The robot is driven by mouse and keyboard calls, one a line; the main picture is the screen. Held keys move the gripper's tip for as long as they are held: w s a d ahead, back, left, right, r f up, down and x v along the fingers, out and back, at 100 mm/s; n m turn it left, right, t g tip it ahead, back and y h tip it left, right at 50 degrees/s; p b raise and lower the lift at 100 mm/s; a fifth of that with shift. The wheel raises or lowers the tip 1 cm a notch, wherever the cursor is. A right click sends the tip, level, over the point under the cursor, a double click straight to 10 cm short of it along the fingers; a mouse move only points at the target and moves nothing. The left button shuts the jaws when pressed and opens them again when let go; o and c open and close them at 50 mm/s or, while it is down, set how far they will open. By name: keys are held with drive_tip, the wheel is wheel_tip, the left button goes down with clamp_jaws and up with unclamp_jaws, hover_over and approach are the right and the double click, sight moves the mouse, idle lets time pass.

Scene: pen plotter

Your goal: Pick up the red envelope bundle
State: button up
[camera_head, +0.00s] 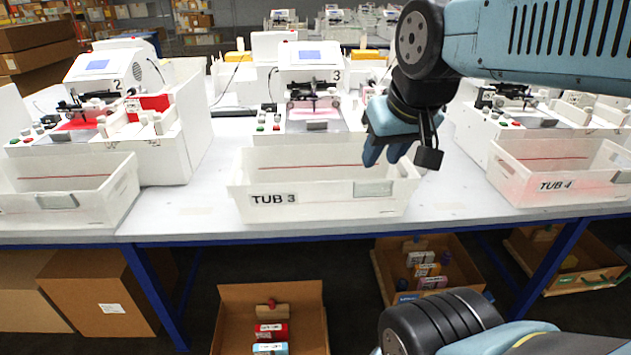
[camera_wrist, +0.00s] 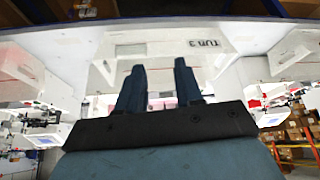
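A red block (camera_head: 148,103), which may be the red envelope bundle, sits on the white housing at the right side of machine 2, left of my gripper. Its details are too small to tell. A flat red sheet (camera_head: 78,124) lies on machine 2's bed. My gripper (camera_head: 384,158) hangs above the right rear part of Tub 3 (camera_head: 325,210), pointing down, well apart from the red block. In the wrist view its two fingers (camera_wrist: 159,75) are spread with nothing held between them. Tub 3 shows upside down beyond the fingertips (camera_wrist: 206,62).
Machine 3 (camera_head: 312,100) stands behind Tub 3, with a pink sheet on its bed. Tub 4 (camera_head: 565,185) is at the right, another tub (camera_head: 90,205) at the left. Open cardboard boxes (camera_head: 240,320) with small colored packs are below the table. Bare tabletop (camera_head: 190,205) lies between the tubs.

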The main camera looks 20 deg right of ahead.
drive_tip(key=shift+w, duration=0.1)
drive_tip(key=n+g, duration=0.6)
drive_tip(key=n, duration=1)
hover_over(322, 183)
drive_tip(key=d, duration=0.1)
wheel_tip(322, 183, down, 9)
drive_tip(key=f, duration=1.3)
drive_tip(key=shift+d+f, duration=0.25)
clamp_jaws()
